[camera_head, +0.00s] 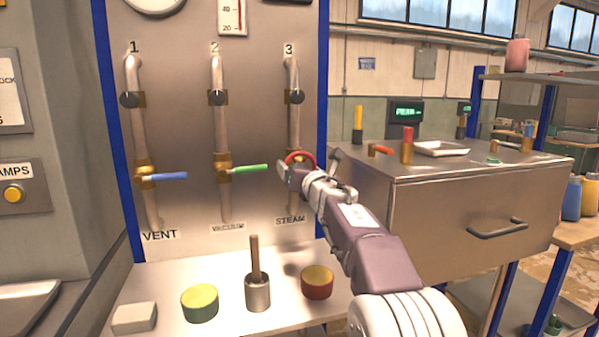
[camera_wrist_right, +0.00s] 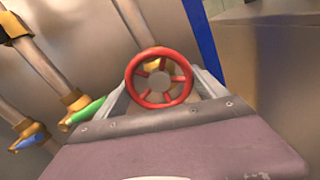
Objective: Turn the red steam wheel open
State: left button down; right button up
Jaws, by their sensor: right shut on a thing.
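The red steam wheel (camera_head: 300,157) is on pipe 3 above the STEAM label, partly hidden by my right gripper (camera_head: 292,168) in the head view. In the right wrist view the red wheel (camera_wrist_right: 160,78) shows whole, with its spokes and hub. My right gripper (camera_wrist_right: 162,100) reaches the wheel from the front, with one finger on each side, and is shut on it. The turn angle of the wheel cannot be told. My left gripper is not in view.
A blue vent lever (camera_head: 168,176) and a green vacuum lever (camera_head: 248,168) stick out to the left of the wheel. Below, the shelf holds a metal cup with a brown stick (camera_head: 257,290), a green-yellow tin (camera_head: 199,303), a red tin (camera_head: 317,282) and a white block (camera_head: 134,318). A steel cabinet (camera_head: 440,225) stands at right.

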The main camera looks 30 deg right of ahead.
jog(key=shift+f, duration=0.25)
dwell(0.3)
jog(key=o, duration=1.3)
jog(key=shift+r, duration=0.1)
jog(key=v, duration=0.9)
jog(key=shift+b, duration=0.45)
